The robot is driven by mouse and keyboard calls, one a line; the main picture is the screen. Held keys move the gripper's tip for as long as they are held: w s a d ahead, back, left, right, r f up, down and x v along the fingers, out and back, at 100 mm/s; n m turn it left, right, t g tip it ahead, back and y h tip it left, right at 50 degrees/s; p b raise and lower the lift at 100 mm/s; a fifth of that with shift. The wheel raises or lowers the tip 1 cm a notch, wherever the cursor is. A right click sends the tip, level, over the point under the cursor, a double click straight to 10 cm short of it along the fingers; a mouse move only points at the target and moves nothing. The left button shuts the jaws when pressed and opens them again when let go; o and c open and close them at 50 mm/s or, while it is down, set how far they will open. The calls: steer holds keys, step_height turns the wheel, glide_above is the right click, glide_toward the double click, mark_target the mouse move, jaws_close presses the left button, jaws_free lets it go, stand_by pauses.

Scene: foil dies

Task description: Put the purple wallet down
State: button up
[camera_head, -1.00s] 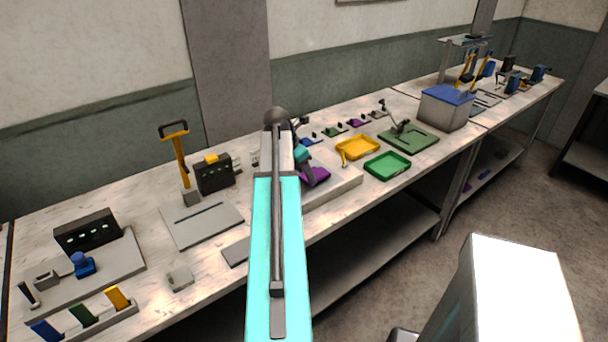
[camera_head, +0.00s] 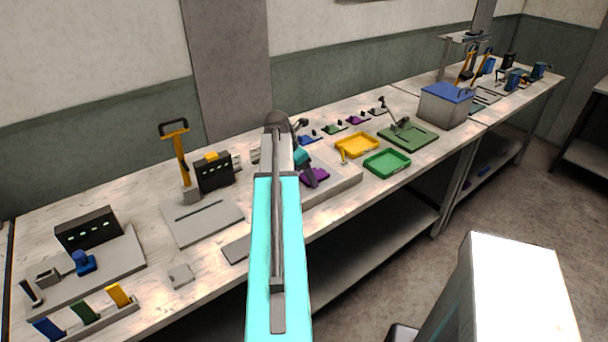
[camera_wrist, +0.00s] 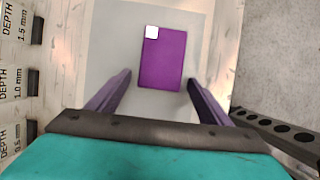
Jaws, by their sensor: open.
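The purple wallet (camera_wrist: 163,62) lies flat on a pale grey plate (camera_wrist: 105,55) in the wrist view, with a small white square at its upper left corner. In the head view the wallet (camera_head: 316,175) shows as a purple patch on the grey block, partly hidden by my wrist. My gripper (camera_wrist: 159,82) is open, its two dark purple fingers spread to the left and right of the wallet's lower end. A gap shows between each finger and the wallet.
A yellow tray (camera_head: 357,146) and a green tray (camera_head: 387,163) lie to the right. Depth labels (camera_wrist: 8,85) and dark blocks line the wrist view's left. A dark strip with holes (camera_wrist: 280,132) is at its right. The bench's front edge is close.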

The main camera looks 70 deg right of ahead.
steer(key=shift+r, duration=0.15)
steer(key=b+v, duration=0.2)
steer(key=v, duration=1)
stand_by(0.3)
steer(key=shift+o, duration=0.6)
steer(key=shift+s, duration=0.1)
